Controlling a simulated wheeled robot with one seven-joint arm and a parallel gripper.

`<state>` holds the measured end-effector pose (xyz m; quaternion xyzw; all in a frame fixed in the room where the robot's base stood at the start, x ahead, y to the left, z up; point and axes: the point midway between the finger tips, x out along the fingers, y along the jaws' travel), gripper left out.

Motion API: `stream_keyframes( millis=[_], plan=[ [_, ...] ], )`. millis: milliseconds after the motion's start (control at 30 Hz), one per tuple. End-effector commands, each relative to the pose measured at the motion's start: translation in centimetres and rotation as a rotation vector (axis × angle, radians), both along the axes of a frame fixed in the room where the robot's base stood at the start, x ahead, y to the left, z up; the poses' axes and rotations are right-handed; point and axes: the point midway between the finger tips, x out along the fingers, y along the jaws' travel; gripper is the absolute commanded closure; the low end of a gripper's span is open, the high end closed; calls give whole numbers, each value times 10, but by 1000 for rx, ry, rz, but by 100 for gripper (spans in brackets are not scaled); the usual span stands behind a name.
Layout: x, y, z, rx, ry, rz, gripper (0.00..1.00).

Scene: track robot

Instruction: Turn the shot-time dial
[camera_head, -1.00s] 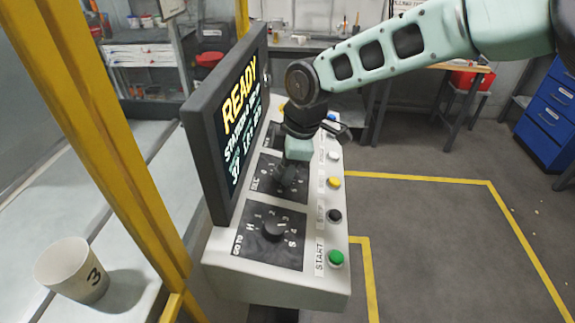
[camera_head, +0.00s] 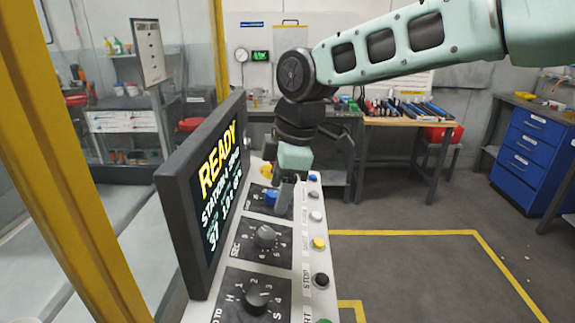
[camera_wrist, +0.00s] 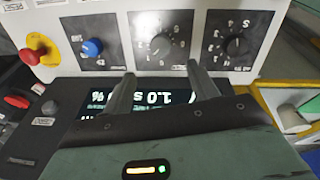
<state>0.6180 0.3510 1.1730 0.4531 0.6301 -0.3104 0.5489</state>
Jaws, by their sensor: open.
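The dial marked SEC (camera_head: 265,237), a dark knob on a black numbered plate, is in the middle of the sloping console and looks like the shot-time dial. It also shows in the wrist view (camera_wrist: 158,43), beyond the fingertips and between their lines. My gripper (camera_wrist: 162,84) is open with nothing between its fingers. In the head view my gripper (camera_head: 287,182) hangs over the far part of the console, close to the blue knob (camera_head: 271,196), and the SEC dial is clear of it. I cannot read the dial's exact setting.
A dark screen reading READY (camera_head: 205,195) stands along the console's left side. A lower dial (camera_head: 257,297) is nearer, and yellow (camera_head: 319,243) and black (camera_head: 321,281) buttons line the right edge. A red knob (camera_wrist: 36,48) is beside the blue one. Floor to the right is open.

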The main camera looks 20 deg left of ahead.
Motion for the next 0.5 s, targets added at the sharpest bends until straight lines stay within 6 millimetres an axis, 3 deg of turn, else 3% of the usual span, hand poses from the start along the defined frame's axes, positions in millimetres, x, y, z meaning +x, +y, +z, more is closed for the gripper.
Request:
stream_keyframes(
  millis=[200,500],
  plan=[
    [0,-10,41,2,-2,-1,41],
    [-1,-15,61,0,-1,1,41]
  ],
)
